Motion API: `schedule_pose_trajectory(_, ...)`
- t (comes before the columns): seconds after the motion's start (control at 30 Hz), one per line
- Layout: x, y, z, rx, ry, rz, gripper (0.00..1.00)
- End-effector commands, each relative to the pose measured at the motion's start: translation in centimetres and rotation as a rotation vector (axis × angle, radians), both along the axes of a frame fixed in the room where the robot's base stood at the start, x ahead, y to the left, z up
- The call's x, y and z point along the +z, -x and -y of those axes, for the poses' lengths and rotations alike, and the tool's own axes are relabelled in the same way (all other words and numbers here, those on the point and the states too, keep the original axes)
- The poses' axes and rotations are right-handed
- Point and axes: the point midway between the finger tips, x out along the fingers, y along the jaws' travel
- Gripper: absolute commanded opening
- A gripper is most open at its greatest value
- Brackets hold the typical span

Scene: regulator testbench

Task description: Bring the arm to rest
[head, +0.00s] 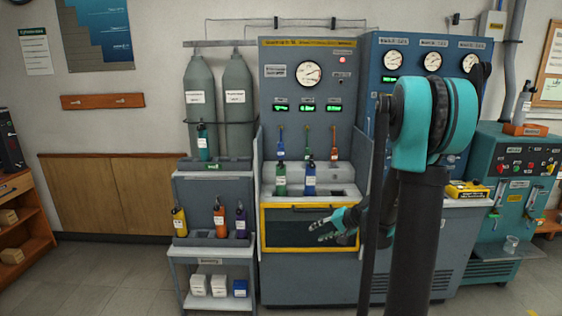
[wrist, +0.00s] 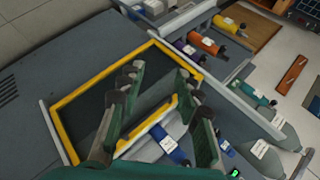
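My arm (head: 421,200) reaches up on the right side of the head view and bends down behind its teal joint. My gripper (head: 322,230) hangs in front of the yellow-framed dark panel (head: 290,240) of the middle test bench. Its fingers point left in the head view. In the wrist view my gripper (wrist: 158,80) has its two green-grey fingers spread apart. I see nothing held between them. The yellow frame and the bottles behind show through the gap. Whether the gripper touches the panel cannot be told.
Green (head: 281,180) and blue (head: 310,178) bottles stand on the bench ledge just above my gripper. A side rack (head: 203,240) holds yellow, orange and purple bottles, with small boxes below. Grey cylinders (head: 237,90) stand behind it. Open floor (head: 90,280) lies at left.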

Motion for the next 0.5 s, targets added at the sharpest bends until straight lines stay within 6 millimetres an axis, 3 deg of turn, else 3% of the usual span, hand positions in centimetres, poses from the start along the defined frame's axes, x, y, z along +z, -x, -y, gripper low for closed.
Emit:
schedule_pose_trajectory(0.03,0.2,1.9,-0.4,0.019,0.045,-0.006,0.34)
schedule_pose_trajectory(0.27,0.0,9.6,-0.4,0.103,0.273,-0.029,0.34)
schedule_pose_trajectory(0.5,-1.1,17.8,1.1,0.192,0.511,-0.045,0.34)
